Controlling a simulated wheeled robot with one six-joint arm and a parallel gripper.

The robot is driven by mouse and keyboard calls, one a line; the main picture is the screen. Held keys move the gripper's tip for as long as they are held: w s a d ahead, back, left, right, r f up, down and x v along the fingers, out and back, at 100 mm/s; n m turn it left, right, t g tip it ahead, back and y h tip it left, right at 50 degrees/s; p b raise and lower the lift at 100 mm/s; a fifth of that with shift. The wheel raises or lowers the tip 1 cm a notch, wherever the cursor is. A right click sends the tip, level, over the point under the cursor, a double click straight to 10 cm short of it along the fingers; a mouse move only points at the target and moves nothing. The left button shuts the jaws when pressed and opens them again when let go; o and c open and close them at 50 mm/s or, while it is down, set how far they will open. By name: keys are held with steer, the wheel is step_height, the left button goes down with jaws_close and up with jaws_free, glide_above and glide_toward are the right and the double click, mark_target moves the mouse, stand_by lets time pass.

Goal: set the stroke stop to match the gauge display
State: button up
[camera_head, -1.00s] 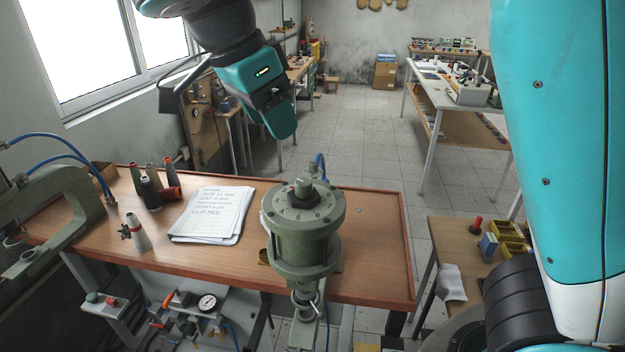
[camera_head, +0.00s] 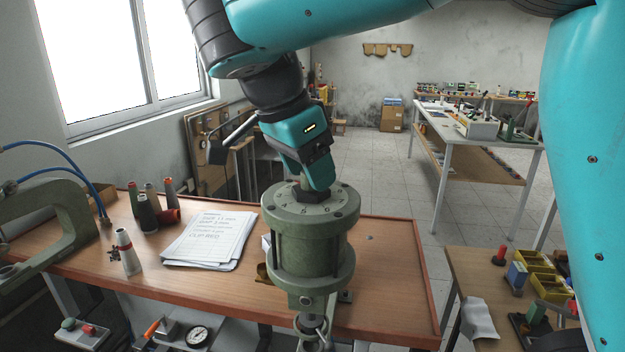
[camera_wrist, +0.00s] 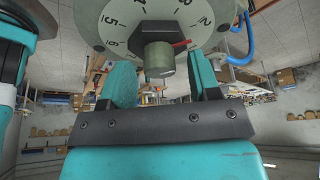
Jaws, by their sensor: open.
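The green pneumatic cylinder (camera_head: 310,250) stands at the table's front edge, with a numbered dial (camera_head: 341,205) on top. In the wrist view the dial face (camera_wrist: 119,17) shows numbers, a red pointer (camera_wrist: 181,43) and a grey-green stop knob (camera_wrist: 159,60) in its middle. My gripper (camera_head: 316,188) is at the top of the cylinder in the head view. In the wrist view my gripper (camera_wrist: 162,80) is open, one finger on each side of the knob, with gaps visible. A round white gauge (camera_head: 197,335) sits below the table; its reading is too small to tell.
A green clamp-like frame (camera_head: 45,228) with blue hoses is at left. Another bench (camera_head: 470,262) with yellow bins stands at right.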

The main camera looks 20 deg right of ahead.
steer(key=c, duration=0.9)
steer(key=n+t+b, duration=0.1)
steer(key=n, duration=0.2)
steer(key=shift+s+f, duration=0.1)
steer(key=n+b, duration=0.1)
steer(key=n, duration=0.1)
steer(key=n+t+y+b, duration=0.1)
steer(key=n, duration=0.1)
steer(key=shift+d+n+t, duration=0.15)
steer(key=shift+n+t, duration=0.15)
steer(key=n+t+y+b, duration=0.1)
steer(key=n+b, duration=0.1)
steer(key=n, duration=0.2)
steer(key=shift+y, duration=0.4)
steer(key=shift+d+n+y+b, duration=0.1)
steer(key=shift+n+y+b, duration=0.75)
steer(key=shift+n, duration=1.15)
